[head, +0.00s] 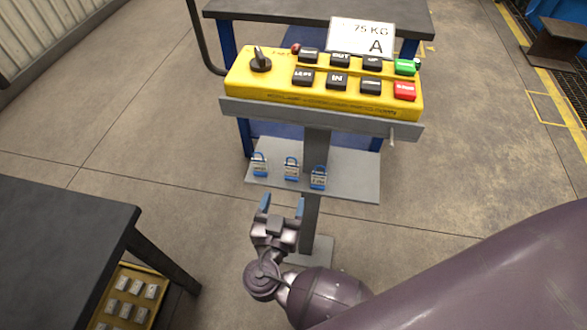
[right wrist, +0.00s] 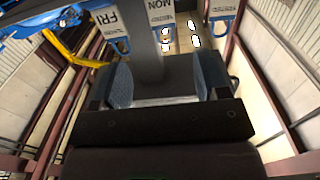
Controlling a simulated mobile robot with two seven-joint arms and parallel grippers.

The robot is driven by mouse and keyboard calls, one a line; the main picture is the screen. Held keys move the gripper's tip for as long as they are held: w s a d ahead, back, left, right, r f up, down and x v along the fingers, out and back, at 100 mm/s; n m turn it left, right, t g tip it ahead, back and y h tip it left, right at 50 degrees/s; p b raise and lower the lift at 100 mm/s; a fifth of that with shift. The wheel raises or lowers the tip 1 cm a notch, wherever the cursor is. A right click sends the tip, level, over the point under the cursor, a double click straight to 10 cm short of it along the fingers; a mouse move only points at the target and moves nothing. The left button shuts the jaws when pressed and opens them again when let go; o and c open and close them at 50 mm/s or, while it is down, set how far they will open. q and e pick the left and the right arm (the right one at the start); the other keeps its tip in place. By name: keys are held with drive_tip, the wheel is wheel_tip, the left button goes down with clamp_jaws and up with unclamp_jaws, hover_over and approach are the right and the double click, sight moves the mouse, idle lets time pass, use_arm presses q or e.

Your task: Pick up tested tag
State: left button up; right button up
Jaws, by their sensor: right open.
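Three small tags with blue tops and pale printed faces stand in a row on the grey shelf (head: 350,180) in the head view: a left one (head: 259,164), a middle one (head: 291,169) and a right one (head: 318,178). I cannot tell which is the tested tag. In the right wrist view, one tag reads FRI (right wrist: 112,22) and another reads MON (right wrist: 160,12); a third (right wrist: 222,8) is cut off by the top edge. My right gripper (head: 282,206) is open and empty, in front of the shelf and apart from the tags. My left gripper is not in view.
A yellow button panel (head: 330,98) stands above the shelf on a grey post (head: 312,215). A white "75 KG A" sign (head: 362,37) is behind it. Open floor lies at right.

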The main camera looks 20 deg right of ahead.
sight(291, 165)
drive_tip(key=x, duration=1)
drive_tip(key=shift+w+f, duration=0.1)
drive_tip(key=shift+w, duration=0.3)
drive_tip(key=c, duration=1.1)
drive_tip(key=shift+r, duration=0.45)
drive_tip(key=r, duration=0.3)
drive_tip(key=shift+s+a+p, duration=0.2)
drive_tip(key=shift+s+p, duration=0.1)
drive_tip(key=shift+p, duration=0.05)
drive_tip(key=v, duration=1.7)
drive_tip(key=shift+s+a, duration=0.1)
drive_tip(key=shift+s, duration=0.1)
